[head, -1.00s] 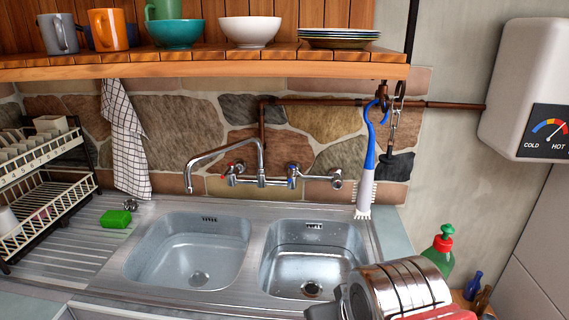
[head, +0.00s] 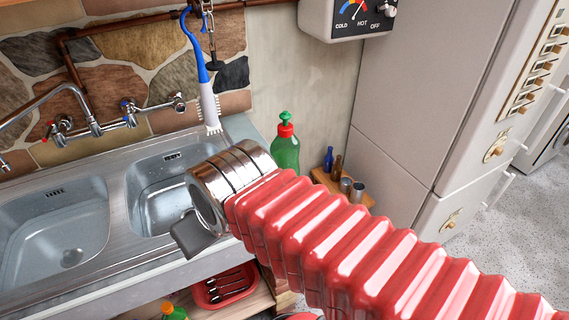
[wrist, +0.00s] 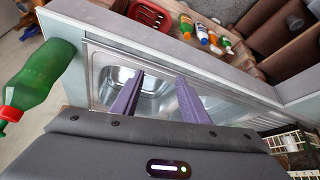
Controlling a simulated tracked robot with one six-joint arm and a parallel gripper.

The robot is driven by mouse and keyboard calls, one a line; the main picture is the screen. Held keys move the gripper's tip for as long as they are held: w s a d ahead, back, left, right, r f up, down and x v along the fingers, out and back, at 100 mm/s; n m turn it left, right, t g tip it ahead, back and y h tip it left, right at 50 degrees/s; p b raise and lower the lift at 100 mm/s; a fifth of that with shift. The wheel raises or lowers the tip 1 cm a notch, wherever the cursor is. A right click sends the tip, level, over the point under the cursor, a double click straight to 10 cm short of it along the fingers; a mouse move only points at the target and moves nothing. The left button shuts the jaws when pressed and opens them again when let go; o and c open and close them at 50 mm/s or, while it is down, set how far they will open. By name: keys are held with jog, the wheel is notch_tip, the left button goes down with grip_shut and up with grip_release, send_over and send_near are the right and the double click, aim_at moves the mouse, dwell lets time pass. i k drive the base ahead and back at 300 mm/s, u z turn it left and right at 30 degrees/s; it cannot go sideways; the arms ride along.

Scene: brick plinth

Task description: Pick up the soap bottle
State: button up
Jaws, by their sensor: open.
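The soap bottle, green with a red collar and a green pump top, stands upright at the counter's right end in the head view (head: 285,152). Its foot is hidden behind my arm. It also shows at the left edge of the wrist view (wrist: 40,75). My gripper (wrist: 160,80) is open, with two dark purple fingers apart and nothing between them. In the head view, my gripper (head: 190,236) shows only as a dark grey part at the front of the right basin, left of the bottle and nearer the camera.
The right sink basin (head: 165,185) lies behind my gripper. A brush (head: 208,100) hangs above the counter. A small wooden shelf (head: 340,188) with little bottles and cups is right of the soap bottle. A red tray (head: 224,290) and other bottles (wrist: 201,34) sit on a lower shelf.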

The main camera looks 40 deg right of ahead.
aim_at(284, 149)
jog(key=z, duration=0.6)
jog(key=k, duration=0.55)
jog(key=z, duration=0.4)
jog(key=i, duration=0.5)
jog(key=z, duration=0.05)
